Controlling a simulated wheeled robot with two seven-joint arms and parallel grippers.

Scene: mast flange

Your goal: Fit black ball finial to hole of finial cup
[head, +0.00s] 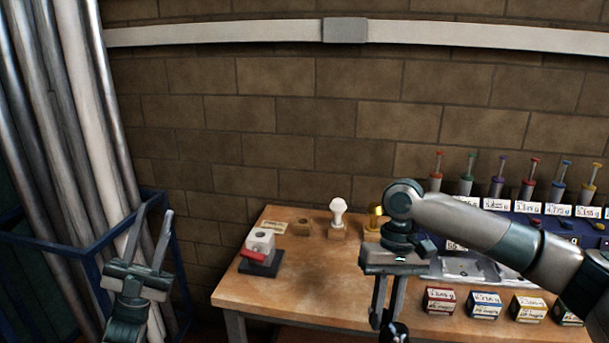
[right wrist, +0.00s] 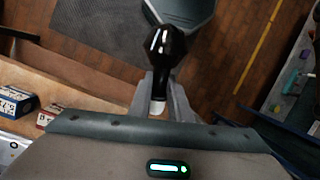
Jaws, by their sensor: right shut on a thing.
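The black ball finial (right wrist: 168,45) is between the fingers of my right gripper (right wrist: 159,92). In the right wrist view its round head points out past the fingertips and a white end shows between the fingers. In the head view the right gripper (head: 385,318) points down in front of the table, with the dark finial (head: 397,332) at its tips near the bottom edge. A pale block with a round hole on top (head: 262,238), seemingly the finial cup, sits on a black base with a red handle at the table's left. My left gripper (head: 150,240) is open and empty, left of the table.
Small labelled boxes (head: 439,301) line the right front. Pipes (head: 70,120) stand in a blue rack at left. The table's middle (head: 310,275) is clear.

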